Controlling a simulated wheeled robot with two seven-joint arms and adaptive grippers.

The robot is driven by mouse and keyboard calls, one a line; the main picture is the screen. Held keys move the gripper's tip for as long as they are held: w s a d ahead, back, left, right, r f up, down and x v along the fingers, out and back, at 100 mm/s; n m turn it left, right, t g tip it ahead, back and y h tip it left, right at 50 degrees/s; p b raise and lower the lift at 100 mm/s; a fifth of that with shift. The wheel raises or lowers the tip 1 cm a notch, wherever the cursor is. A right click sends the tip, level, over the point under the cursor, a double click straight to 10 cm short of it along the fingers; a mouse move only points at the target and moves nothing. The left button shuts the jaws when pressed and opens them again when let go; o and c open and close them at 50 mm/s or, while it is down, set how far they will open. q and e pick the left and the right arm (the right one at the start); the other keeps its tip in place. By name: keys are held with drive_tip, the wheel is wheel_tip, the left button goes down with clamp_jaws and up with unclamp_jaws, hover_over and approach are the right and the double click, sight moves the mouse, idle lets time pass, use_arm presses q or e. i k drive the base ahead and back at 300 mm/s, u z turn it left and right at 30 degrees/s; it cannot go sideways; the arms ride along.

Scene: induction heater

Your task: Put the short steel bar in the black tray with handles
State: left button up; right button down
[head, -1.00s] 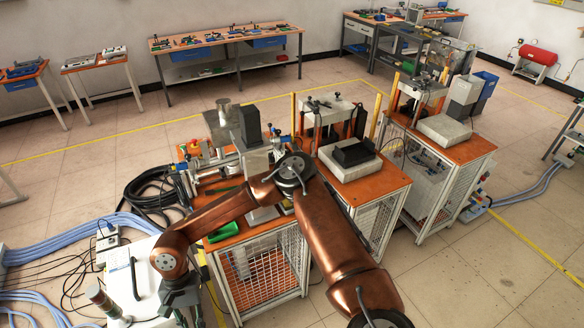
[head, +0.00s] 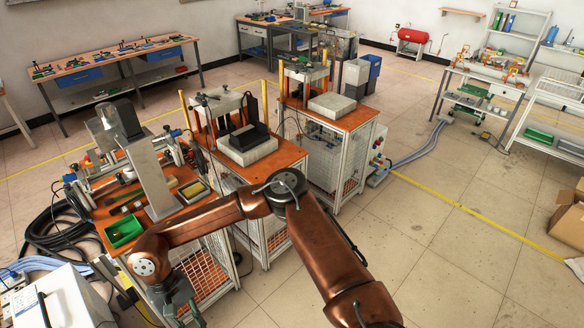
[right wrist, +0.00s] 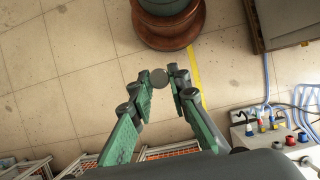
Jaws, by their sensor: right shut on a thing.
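My right arm comes in from the bottom of the head view and bends to the left. Its green-grey gripper (head: 182,302) hangs low in front of the orange-topped bench. In the right wrist view the gripper (right wrist: 160,80) is closed in on a round grey end (right wrist: 159,78) between its fingertips, which looks like the end of the short steel bar; the bar's length is hidden. A black, tray-like thing (head: 247,138) sits on a pale block on the middle bench, right of and beyond the gripper; I cannot make out handles. My left gripper is not in view.
The near bench (head: 150,220) holds a green bin (head: 124,231), a tall grey machine (head: 148,180) and small trays. Another press bench (head: 335,118) stands to the right. A white cabinet (head: 70,298) is at lower left.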

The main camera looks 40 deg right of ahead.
sight(251, 140)
drive_tip(key=z, duration=0.1)
drive_tip(key=k, duration=0.45)
drive_tip(key=z, duration=1.55)
drive_tip(key=i, duration=2.2)
drive_tip(key=u, duration=1.15)
drive_tip(key=i, duration=0.85)
drive_tip(key=u, duration=0.75)
